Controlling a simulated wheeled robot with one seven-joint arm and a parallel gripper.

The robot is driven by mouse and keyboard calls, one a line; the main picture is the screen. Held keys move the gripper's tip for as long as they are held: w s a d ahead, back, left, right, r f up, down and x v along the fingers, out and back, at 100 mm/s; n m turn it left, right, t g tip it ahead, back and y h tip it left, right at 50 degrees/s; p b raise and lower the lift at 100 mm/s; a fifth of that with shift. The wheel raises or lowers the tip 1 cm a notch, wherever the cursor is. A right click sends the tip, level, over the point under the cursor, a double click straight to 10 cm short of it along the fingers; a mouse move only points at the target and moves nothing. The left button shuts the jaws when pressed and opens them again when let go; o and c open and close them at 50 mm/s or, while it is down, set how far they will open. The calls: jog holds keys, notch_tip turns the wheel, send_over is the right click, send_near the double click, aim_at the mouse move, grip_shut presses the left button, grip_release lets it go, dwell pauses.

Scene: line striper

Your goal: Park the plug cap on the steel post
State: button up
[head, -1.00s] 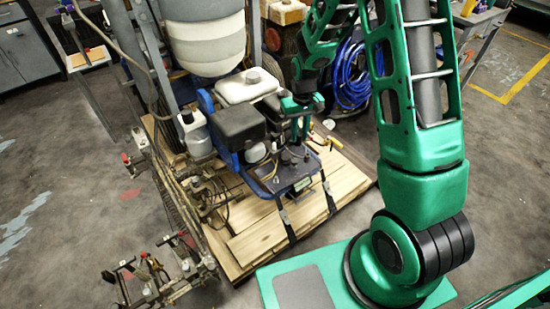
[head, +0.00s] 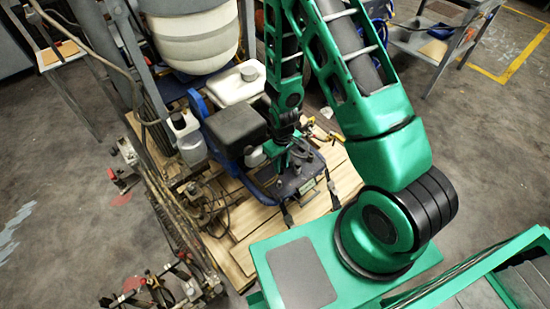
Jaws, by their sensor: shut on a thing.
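My gripper (head: 293,155) is at the end of the green arm, low over the front of the blue-framed engine unit (head: 245,132), just right of its black box. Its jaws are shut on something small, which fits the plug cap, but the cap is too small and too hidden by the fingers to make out. A dark plate (head: 296,183) lies below and in front of the gripper. I cannot pick out the steel post for certain among the small parts around the gripper. I cannot tell whether the jaws touch anything else.
The machine stands on a wooden pallet (head: 245,225). A white jug (head: 186,135) and a white tank (head: 237,85) stand close by. A large white drum (head: 190,40) rises behind. Hoses and clamps crowd the left side. Open floor (head: 455,150) lies to the right.

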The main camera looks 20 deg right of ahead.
aim_at(280, 182)
jog(key=shift+a+f, duration=0.2)
jog(key=shift+f, duration=2.6)
jog(key=shift+f, duration=1.75)
dwell(0.7)
jog(key=o, duration=1.4)
jog(key=shift+r, duration=3.55)
